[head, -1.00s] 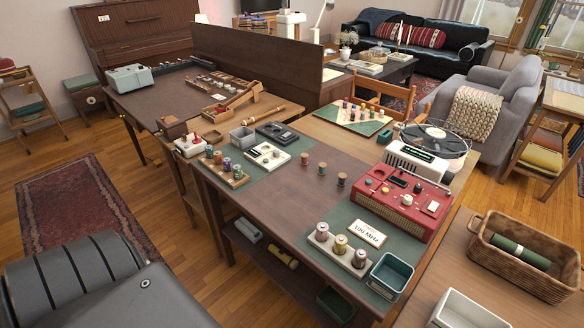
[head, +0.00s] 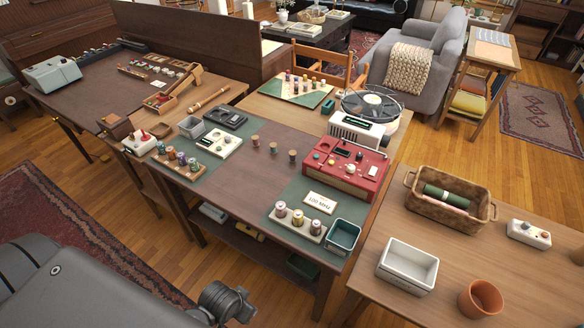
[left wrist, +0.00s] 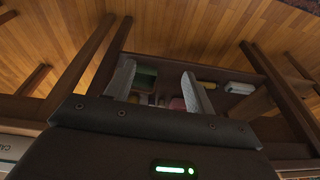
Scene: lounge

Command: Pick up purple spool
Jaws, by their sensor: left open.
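Several small spools stand on a wooden rack (head: 187,171) at the table's left edge in the head view; their colours are mixed, and one (head: 181,158) may be purple, but it is too small to be sure. Another rack (head: 296,226) at the table's front holds three pale-topped spools (head: 298,217). Small upright pieces, some purplish, stand on a board (head: 300,96) at the back. My left gripper (left wrist: 160,88) is open in the left wrist view, with no spool between its fingers. It faces the table's lower shelf. My right gripper is not in view.
The table (head: 250,180) also holds a red radio device (head: 345,170), a green bin (head: 343,236) and three brown spools or pegs. A side table at right holds a white box (head: 407,267), a wicker basket (head: 450,205) and a terracotta pot (head: 480,299). Wooden floor lies at left.

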